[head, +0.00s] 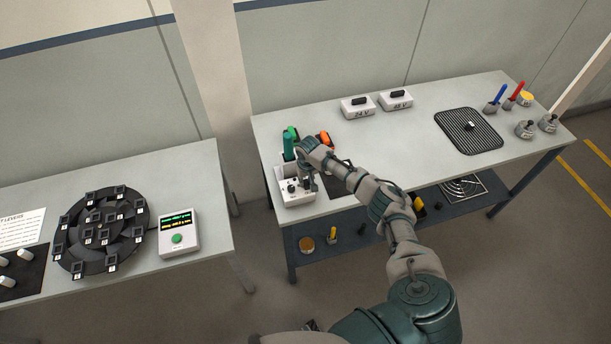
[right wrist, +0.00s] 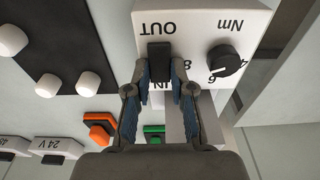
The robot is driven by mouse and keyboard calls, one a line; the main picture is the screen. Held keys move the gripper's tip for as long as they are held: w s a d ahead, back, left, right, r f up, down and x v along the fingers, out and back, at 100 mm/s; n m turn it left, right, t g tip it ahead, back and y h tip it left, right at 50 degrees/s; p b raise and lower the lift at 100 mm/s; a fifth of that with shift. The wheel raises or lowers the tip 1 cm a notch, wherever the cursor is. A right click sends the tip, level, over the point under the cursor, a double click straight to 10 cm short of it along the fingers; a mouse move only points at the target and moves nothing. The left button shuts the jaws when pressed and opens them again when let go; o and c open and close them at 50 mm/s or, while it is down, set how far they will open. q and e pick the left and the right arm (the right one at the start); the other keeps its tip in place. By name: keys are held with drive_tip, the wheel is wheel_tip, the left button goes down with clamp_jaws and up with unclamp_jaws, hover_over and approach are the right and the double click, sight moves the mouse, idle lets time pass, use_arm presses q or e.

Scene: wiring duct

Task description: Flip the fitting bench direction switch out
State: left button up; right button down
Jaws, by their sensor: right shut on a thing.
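The fitting bench control box (head: 297,198) is white and stands at the left front corner of the right-hand table. In the right wrist view its panel (right wrist: 203,22) appears upside down, with OUT above the black direction switch (right wrist: 159,58) and IN below it, partly hidden by my fingers. My right gripper (head: 308,182) is at the box. In the right wrist view its fingertips (right wrist: 161,80) are shut on the black switch, one on each side. I cannot tell which way the switch is set. My left gripper is not in view.
A round knob (right wrist: 225,61) marked Nm sits beside the switch. Green (head: 289,148) and orange (head: 324,138) tools lie behind the box. The 24 V box (head: 357,108) and a black mesh mat (head: 469,131) are farther right. The table's middle is clear.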

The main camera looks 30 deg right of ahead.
sight(308, 186)
drive_tip(key=shift+d, duration=0.15)
drive_tip(key=c, duration=1)
unclamp_jaws()
drive_tip(key=shift+r, duration=0.15)
wheel_tip(308, 186, up, 12)
drive_tip(key=s, duration=0.1)
drive_tip(key=shift+s+a+f, duration=0.25)
